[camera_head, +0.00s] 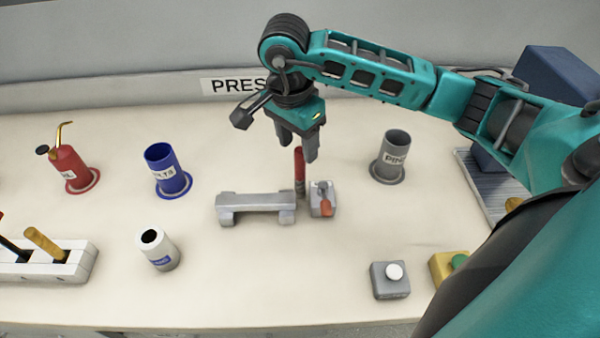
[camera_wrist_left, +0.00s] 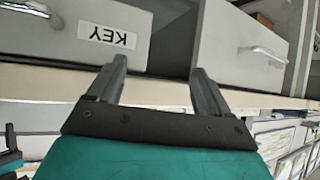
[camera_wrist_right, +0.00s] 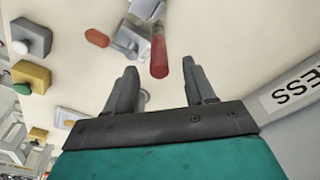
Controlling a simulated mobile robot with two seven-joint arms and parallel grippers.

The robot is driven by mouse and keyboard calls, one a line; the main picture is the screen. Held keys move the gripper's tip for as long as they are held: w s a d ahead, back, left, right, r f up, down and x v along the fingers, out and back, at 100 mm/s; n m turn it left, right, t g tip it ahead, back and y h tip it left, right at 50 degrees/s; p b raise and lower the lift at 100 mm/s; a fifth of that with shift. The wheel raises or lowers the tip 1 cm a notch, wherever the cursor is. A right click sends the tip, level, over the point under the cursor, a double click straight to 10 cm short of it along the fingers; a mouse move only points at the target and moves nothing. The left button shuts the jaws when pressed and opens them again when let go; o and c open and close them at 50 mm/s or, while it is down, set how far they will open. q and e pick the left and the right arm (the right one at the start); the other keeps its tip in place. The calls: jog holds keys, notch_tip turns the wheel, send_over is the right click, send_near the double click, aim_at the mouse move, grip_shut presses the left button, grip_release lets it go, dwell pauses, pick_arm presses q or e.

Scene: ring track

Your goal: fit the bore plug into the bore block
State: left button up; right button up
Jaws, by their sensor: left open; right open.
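A red upright rod (camera_head: 299,172), apparently the bore plug, stands between a grey bridge-shaped block (camera_head: 255,202) and a small grey clamp block (camera_head: 317,208) with an orange-tipped lever. I cannot tell for certain which part is the bore block. My right gripper (camera_head: 298,150) is open and points down just above the rod. In the right wrist view the rod (camera_wrist_right: 159,58) lies between and beyond the open fingertips, with nothing held. My left gripper (camera_wrist_left: 159,68) is open and empty in front of drawers, out of the head view.
Blue (camera_head: 168,170) and grey (camera_head: 391,157) cups, a red oil can (camera_head: 70,168), a white holed cylinder (camera_head: 158,250) and a white tool rack (camera_head: 70,262) stand around. A button box (camera_head: 390,280) is at front right. A KEY drawer (camera_wrist_left: 95,30) faces my left gripper.

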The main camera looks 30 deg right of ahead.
aim_at(301, 161)
jog(key=shift+d+f, duration=0.2)
jog(key=shift+f, duration=1.3)
jog(key=shift+d+f, duration=0.15)
jog(key=shift+f, duration=1.3)
grip_shut()
